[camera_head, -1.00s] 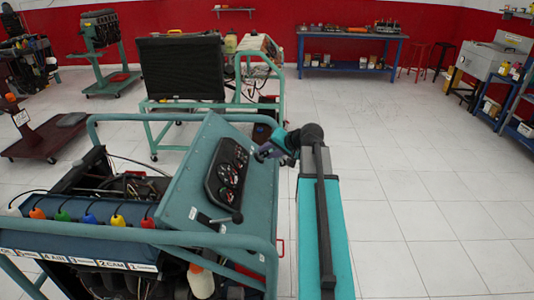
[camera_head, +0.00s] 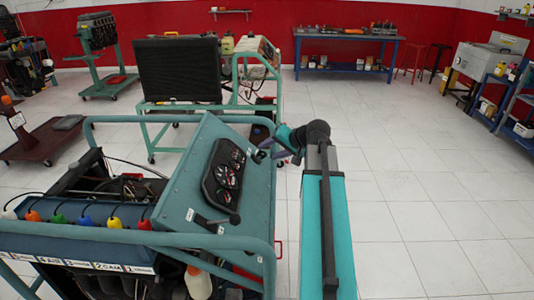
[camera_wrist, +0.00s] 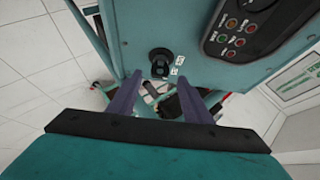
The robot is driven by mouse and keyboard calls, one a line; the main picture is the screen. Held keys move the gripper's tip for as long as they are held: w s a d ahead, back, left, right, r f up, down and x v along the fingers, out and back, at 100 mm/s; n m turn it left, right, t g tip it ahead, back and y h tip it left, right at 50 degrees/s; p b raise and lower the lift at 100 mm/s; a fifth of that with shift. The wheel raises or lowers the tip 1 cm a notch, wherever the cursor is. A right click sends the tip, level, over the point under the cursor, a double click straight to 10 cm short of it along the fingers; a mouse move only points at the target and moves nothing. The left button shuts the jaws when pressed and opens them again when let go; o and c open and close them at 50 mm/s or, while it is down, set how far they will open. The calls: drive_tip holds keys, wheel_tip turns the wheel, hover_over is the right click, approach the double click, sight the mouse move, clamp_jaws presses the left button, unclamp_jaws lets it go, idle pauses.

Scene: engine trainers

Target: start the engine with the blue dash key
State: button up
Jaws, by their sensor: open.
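The teal dash panel (camera_head: 187,188) slopes up at the front of the engine trainer. In the wrist view the panel (camera_wrist: 185,25) fills the upper part. A dark round key switch (camera_wrist: 160,62) stands out near its lower edge, beside small white labels; I cannot make out a blue colour on it. My gripper (camera_wrist: 160,103) is open and empty, its two purple fingers apart, with the switch ahead of the gap between them. In the head view my gripper (camera_head: 268,150) is at the panel's upper right edge, next to a dark knob (camera_head: 259,155).
A gauge cluster (camera_head: 226,172) and a black lever (camera_head: 234,218) are on the panel. A teal tube frame (camera_head: 140,237) surrounds the trainer. A radiator stand (camera_head: 180,70) is behind it. The tiled floor to the right (camera_head: 430,200) is clear.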

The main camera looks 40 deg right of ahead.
drive_tip(key=v, duration=0.9)
drive_tip(key=shift+s+r+b, duration=0.25)
drive_tip(key=shift+s+b, duration=0.05)
drive_tip(key=shift+b, duration=0.05)
drive_tip(key=shift+s, duration=0.1)
